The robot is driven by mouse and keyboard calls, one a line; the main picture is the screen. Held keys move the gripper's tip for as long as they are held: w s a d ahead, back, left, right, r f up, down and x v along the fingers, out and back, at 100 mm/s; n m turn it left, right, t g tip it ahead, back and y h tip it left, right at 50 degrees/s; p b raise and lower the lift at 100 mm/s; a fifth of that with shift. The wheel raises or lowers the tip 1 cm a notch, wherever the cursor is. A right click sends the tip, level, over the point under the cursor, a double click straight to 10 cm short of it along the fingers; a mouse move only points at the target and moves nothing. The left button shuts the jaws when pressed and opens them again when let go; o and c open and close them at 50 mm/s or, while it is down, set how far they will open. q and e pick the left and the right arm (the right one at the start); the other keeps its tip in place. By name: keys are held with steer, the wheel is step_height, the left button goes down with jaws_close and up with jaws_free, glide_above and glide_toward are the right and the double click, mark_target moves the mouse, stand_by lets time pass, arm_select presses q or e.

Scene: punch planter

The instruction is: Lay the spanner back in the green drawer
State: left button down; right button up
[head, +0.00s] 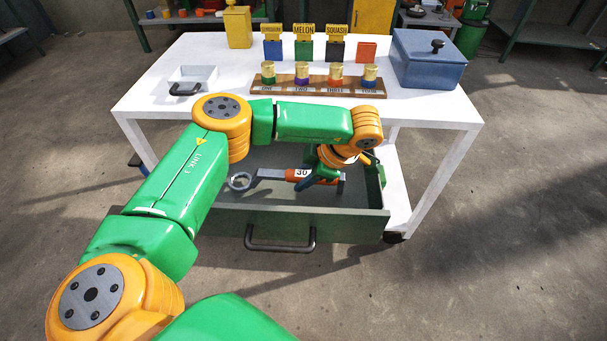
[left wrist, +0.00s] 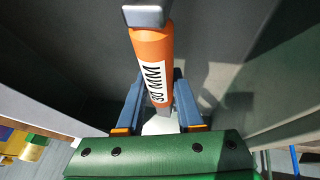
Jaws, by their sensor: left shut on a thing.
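The spanner (head: 270,174) has a ring end at the left and an orange sleeve marked 30. It lies roughly level within the open green drawer (head: 225,221), below the table top. My left gripper (head: 318,180) is shut on it near its right part, reaching down into the drawer. In the left wrist view the spanner's orange sleeve (left wrist: 152,55), marked 30 MM, runs between the blue fingers of my left gripper (left wrist: 159,105). I cannot tell whether the spanner touches the drawer floor. My right gripper is not in view.
The drawer's front handle (head: 280,246) faces me. On the white table (head: 150,100) stand a grey tray (head: 196,77), a wooden rack (head: 318,88) with several gold-topped pieces, a blue lidded box (head: 428,60) and a yellow container (head: 238,28). The drawer floor around the spanner looks clear.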

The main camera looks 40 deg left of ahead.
arm_select(q)
steer(key=shift+f+b, duration=0.4)
steer(key=shift+f, duration=0.15)
steer(key=shift+c, duration=2.3)
jaws_free()
